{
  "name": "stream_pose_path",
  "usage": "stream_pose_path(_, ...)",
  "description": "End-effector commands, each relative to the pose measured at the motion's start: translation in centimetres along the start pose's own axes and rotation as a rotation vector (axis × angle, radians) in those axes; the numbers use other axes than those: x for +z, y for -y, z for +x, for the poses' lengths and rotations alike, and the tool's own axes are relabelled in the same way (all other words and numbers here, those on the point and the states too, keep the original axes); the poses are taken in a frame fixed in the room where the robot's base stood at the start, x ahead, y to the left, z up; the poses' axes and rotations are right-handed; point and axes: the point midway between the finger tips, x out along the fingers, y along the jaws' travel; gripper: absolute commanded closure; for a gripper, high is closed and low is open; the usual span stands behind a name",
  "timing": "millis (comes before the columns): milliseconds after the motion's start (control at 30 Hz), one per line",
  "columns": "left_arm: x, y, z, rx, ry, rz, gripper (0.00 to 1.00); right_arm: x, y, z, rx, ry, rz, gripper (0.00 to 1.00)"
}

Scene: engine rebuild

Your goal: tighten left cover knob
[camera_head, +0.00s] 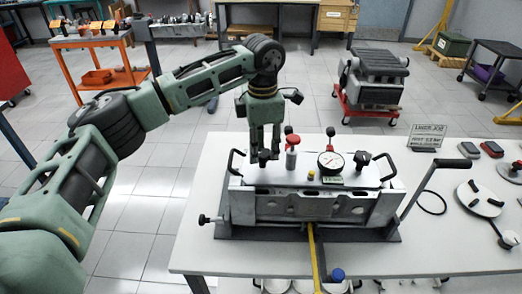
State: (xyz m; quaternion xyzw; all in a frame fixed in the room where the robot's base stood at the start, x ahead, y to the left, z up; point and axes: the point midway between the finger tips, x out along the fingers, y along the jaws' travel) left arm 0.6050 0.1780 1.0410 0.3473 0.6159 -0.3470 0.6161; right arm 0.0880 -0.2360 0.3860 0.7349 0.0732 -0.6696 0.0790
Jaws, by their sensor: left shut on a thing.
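My left gripper (264,150) reaches in from the left and points straight down over the left part of the metal cover (268,180). Its fingers are shut around the dark left cover knob (264,158), which is mostly hidden between them. A similar black knob (363,159) stands uncovered on the right part of the cover. My right gripper is not in view.
Black handles flank the cover, and a long crank lever (430,185) rises at right. The white table (200,225) has clear room at left. Round parts (480,199) lie at right.

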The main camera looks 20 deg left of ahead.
Motion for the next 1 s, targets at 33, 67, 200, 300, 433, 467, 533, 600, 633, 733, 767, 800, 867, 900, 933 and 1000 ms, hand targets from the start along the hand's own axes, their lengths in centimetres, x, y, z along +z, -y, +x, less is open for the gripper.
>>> stream_pose_path(33,0.2,0.1,0.1,0.000,0.003,0.045,0.99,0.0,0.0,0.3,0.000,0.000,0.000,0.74)
stream_pose_path(67,0.2,0.1,0.1,0.000,0.003,0.073,0.99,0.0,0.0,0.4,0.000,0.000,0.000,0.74)
stream_pose_path(200,0.3,0.1,0.1,0.000,0.003,0.207,0.99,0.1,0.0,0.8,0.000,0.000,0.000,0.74)
stream_pose_path(300,0.4,0.1,0.1,0.000,0.003,0.302,0.99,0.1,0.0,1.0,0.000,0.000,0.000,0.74)
stream_pose_path(433,0.5,0.2,0.1,0.000,0.003,0.426,0.99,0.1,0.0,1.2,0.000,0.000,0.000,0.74)
stream_pose_path(467,0.6,0.2,0.1,0.000,0.003,0.454,0.99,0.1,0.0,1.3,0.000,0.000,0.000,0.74)
stream_pose_path(533,0.6,0.2,0.1,-0.001,0.003,0.521,0.99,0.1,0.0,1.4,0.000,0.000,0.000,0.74)
stream_pose_path(600,0.7,0.3,0.1,-0.001,0.003,0.588,0.99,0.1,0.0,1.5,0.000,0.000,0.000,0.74)
stream_pose_path(633,0.7,0.3,0.1,-0.001,0.003,0.616,0.99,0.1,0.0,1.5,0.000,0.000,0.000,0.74)
stream_pose_path(733,0.7,0.3,0.1,-0.001,0.002,0.711,0.99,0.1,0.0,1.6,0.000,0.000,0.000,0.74)
stream_pose_path(767,0.8,0.4,0.1,-0.001,0.002,0.740,0.99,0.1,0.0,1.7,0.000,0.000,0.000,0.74)
stream_pose_path(800,0.8,0.4,0.1,-0.001,0.002,0.778,0.99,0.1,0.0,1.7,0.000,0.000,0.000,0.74)
stream_pose_path(867,0.8,0.4,0.1,0.000,0.002,0.835,0.99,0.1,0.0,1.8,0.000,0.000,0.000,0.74)
stream_pose_path(900,0.8,0.5,0.1,0.000,0.002,0.873,0.99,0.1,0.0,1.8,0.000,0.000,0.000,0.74)
stream_pose_path(933,0.8,0.5,0.1,0.000,0.003,0.901,0.99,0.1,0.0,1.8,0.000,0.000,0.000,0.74)
stream_pose_path(1000,0.9,0.5,0.0,0.000,0.003,0.968,0.99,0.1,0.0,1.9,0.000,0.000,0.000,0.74)
